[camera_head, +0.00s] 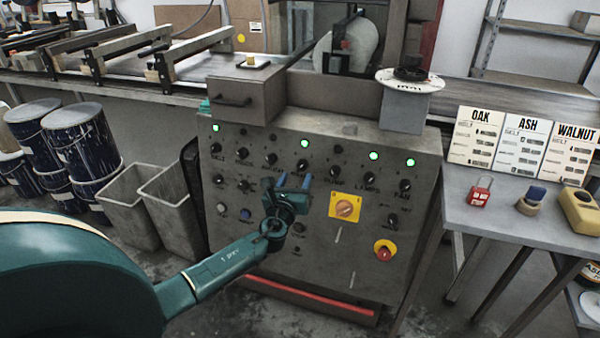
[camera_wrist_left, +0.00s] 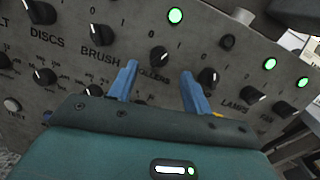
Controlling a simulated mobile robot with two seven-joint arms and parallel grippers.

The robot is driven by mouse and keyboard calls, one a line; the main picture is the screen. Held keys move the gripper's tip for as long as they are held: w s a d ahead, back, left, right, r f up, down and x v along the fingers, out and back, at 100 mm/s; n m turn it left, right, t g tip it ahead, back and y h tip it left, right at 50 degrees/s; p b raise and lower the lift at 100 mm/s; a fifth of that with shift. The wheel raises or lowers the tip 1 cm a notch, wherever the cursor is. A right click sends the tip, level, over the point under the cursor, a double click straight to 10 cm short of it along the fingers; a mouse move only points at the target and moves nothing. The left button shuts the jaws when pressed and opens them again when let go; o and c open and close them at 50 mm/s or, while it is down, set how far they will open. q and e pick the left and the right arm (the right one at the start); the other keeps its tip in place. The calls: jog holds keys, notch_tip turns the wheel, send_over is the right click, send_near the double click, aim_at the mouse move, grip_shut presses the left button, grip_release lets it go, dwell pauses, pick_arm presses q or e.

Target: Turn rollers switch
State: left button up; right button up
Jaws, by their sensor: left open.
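The rollers switch is a small black rotary knob (camera_head: 303,165) on the grey control panel (camera_head: 340,250), below a lit green lamp (camera_head: 304,143). In the left wrist view the knob (camera_wrist_left: 159,56) appears just beyond and between my fingertips, with its label partly hidden by a finger. My left gripper (camera_head: 293,181) is open, its two blue fingers pointing up towards the knob from just below in the picture. Nothing is between the fingers, and contact with the knob cannot be told. The white pointer mark on the knob seems to lean to the upper right. My right gripper is not in view.
Similar knobs flank it, including brush (camera_wrist_left: 102,36) and lamps (camera_wrist_left: 256,95). Lower on the panel are a yellow-plated switch (camera_head: 344,207) and a red stop button (camera_head: 384,252). Grey bins (camera_head: 170,205) stand left; a side table (camera_head: 500,225) with cards stands right.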

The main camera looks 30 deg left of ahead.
aim_at(300, 168)
pick_arm(q)
jog(key=shift+b+x, duration=0.6)
jog(key=shift+x, duration=2.1)
jog(key=shift+c, duration=0.4)
jog(key=c, duration=0.9)
